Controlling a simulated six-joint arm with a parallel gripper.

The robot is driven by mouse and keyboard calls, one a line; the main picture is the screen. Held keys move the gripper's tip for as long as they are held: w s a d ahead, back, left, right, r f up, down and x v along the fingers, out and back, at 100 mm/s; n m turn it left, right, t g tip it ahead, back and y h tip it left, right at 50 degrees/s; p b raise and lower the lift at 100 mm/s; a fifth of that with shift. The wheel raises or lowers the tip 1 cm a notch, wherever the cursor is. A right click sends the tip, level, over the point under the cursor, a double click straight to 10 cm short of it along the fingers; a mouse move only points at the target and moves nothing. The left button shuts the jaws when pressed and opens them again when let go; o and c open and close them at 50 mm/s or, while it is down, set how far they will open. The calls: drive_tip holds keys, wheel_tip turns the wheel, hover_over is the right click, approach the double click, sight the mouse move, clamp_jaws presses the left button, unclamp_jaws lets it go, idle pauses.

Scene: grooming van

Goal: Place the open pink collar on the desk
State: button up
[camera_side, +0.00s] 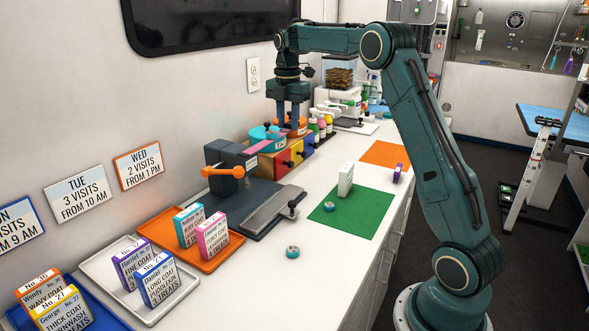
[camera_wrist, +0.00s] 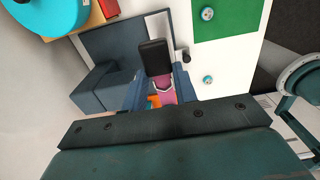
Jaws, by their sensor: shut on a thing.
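My gripper (camera_side: 290,126) is shut on the pink collar (camera_side: 267,142). It hangs above the far part of the white desk (camera_side: 335,262), near the coloured drawer boxes. The collar shows as a flat pink strip reaching out to the left from between the fingers. In the wrist view my gripper (camera_wrist: 159,92) has the pink collar (camera_wrist: 163,92) between its two blue fingers, with a black piece beyond it. Part of the collar is hidden by the fingers, so I cannot see its whole shape.
A dark grey machine (camera_side: 228,165) with an orange lever stands below left of the collar. A green mat (camera_side: 358,217) bears a white block. Orange (camera_side: 208,257) and white trays hold cards. A small round tin (camera_side: 292,252) lies on clear desk at the front.

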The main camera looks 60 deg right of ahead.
drive_tip(key=s+d, duration=0.1)
drive_tip(key=s, duration=0.9)
hover_over(355, 222)
wheel_tip(355, 222, down, 2)
drive_tip(key=shift+a+f, duration=0.1)
drive_tip(key=shift+f, duration=0.05)
drive_tip(key=shift+f, duration=0.1)
wheel_tip(355, 222, down, 16)
drive_tip(key=shift+r, duration=0.2)
drive_tip(key=shift+f, duration=0.1)
drive_tip(key=shift+f, duration=2)
drive_tip(key=shift+f, duration=0.1)
